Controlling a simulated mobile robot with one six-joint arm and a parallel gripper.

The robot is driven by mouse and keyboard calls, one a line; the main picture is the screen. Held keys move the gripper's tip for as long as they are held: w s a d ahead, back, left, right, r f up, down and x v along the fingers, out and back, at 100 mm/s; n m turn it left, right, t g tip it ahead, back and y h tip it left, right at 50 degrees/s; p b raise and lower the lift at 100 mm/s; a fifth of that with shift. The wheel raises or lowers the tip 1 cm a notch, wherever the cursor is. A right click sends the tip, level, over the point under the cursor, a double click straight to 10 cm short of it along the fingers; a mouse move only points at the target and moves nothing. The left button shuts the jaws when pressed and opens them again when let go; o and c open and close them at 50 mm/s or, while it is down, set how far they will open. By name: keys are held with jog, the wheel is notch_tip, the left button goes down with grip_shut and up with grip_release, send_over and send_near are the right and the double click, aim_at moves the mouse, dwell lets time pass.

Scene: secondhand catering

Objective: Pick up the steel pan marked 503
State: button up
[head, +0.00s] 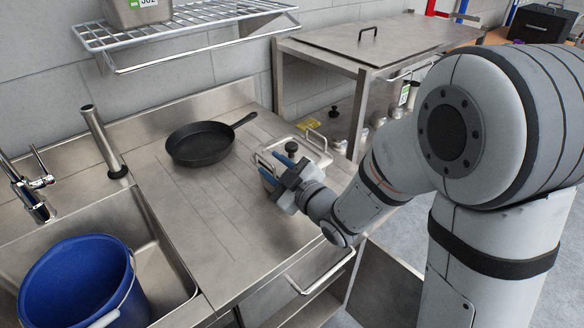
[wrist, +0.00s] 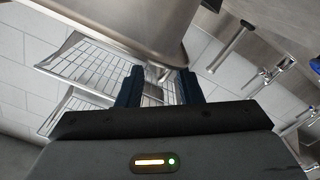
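A steel vessel (wrist: 120,25) fills the top of that view, close beyond the fingertips. Another steel pan (head: 135,12) sits on the wall shelf; its green label seems to read 502.
A black frying pan (head: 200,146) lies on the counter, left of my gripper. A blue bucket (head: 75,285) stands in the sink at left. The wire shelf (head: 190,22) hangs above. A steel table (head: 375,45) stands behind right. The front counter is clear.

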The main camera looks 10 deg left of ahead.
jog(key=shift+x, duration=1.35)
jog(key=shift+c, duration=0.4)
grip_shut()
jog(key=shift+r, duration=0.1)
